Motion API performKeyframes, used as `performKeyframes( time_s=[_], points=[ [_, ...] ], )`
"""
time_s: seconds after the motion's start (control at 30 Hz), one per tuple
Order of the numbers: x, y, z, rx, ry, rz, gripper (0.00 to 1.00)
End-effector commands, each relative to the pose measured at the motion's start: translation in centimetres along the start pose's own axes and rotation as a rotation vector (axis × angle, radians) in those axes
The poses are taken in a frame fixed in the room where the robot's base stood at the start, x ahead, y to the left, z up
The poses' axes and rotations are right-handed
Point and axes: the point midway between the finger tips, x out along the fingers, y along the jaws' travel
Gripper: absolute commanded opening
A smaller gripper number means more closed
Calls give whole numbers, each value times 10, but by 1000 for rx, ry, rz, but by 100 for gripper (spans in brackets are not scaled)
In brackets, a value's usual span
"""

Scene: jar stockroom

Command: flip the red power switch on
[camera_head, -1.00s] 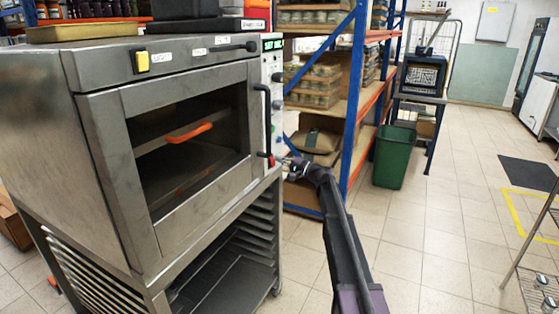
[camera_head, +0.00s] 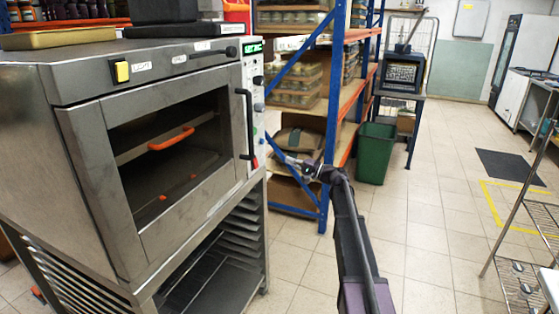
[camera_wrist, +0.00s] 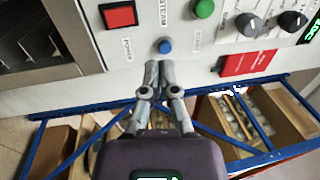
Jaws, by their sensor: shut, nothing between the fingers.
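The red power switch (camera_wrist: 118,14) is a square red rocker in a dark frame on the oven's pale control panel, at the upper left of the wrist view. A label reading POWER is beside it. In the head view a small red part (camera_head: 254,163) shows low on the panel; I cannot tell its position clearly. My gripper (camera_wrist: 152,66) is shut and empty, its tips just below a blue button (camera_wrist: 165,46) in the picture and apart from the switch. In the head view my gripper (camera_head: 289,159) is right of the oven's panel.
The steel oven (camera_head: 85,100) has a dark door handle (camera_head: 246,125) beside the panel. A green button (camera_wrist: 203,8), dark knobs (camera_wrist: 248,24) and a red plate (camera_wrist: 248,63) are near the switch. A blue-framed shelf (camera_head: 332,110) stands behind; open floor lies right.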

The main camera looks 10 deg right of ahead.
Motion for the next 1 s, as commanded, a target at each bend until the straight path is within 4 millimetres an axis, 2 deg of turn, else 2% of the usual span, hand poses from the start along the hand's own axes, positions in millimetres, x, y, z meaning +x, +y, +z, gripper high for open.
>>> performKeyframes(
  time_s=[0.23,0.73,0.87,1.0],
  points=[
    [-18,-7,1,0,-2,0,0],
    [-20,-6,3,-2,-4,6,0],
    [-17,1,16,-11,-19,41,0],
    [-12,18,44,-33,-57,128,0]
  ],
)
